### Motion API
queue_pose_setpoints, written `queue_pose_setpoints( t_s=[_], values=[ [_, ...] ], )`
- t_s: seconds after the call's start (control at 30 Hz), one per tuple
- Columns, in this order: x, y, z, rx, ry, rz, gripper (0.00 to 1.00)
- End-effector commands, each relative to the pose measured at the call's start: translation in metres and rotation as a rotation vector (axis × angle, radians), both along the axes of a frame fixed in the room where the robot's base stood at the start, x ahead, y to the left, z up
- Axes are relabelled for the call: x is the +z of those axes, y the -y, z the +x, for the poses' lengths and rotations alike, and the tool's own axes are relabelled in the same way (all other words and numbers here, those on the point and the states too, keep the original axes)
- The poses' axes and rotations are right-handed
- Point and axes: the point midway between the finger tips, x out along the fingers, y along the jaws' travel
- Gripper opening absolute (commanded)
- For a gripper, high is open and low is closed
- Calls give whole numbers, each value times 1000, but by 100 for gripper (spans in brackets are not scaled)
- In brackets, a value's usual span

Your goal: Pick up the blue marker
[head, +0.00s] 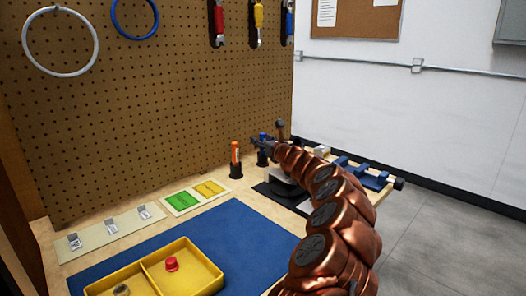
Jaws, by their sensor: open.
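A blue marker (262,136) appears to stand upright in a dark holder (262,158) at the back right of the bench. My gripper (256,145) is at the marker, reaching in from the right, with its jaws open. It covers part of the marker, so I cannot tell whether the fingers are around it or beside it, or whether they touch it. An orange marker (235,152) stands upright in a black holder (236,170) just left of my gripper.
A yellow divided tray (205,260) holding a red knob (171,264) lies on a blue mat (235,228). Green and yellow cards (196,195) lie behind the mat. Blue and black equipment (360,173) stands at the right end of the bench. A pegboard (170,100) rises behind.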

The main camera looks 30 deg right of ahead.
Motion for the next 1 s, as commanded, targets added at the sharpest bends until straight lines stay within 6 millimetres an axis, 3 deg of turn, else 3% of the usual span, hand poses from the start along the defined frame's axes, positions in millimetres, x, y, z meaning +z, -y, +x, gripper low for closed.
queue_pose_setpoints(
  t_s=[0.13, 0.63, 1.0],
  values=[
    [0, 0, 0, 0, 0, 0, 52],
    [1, 1, 0, -1, 1, 0, 0],
    [4, 1, -1, -1, 1, 0, 0]
  ],
)
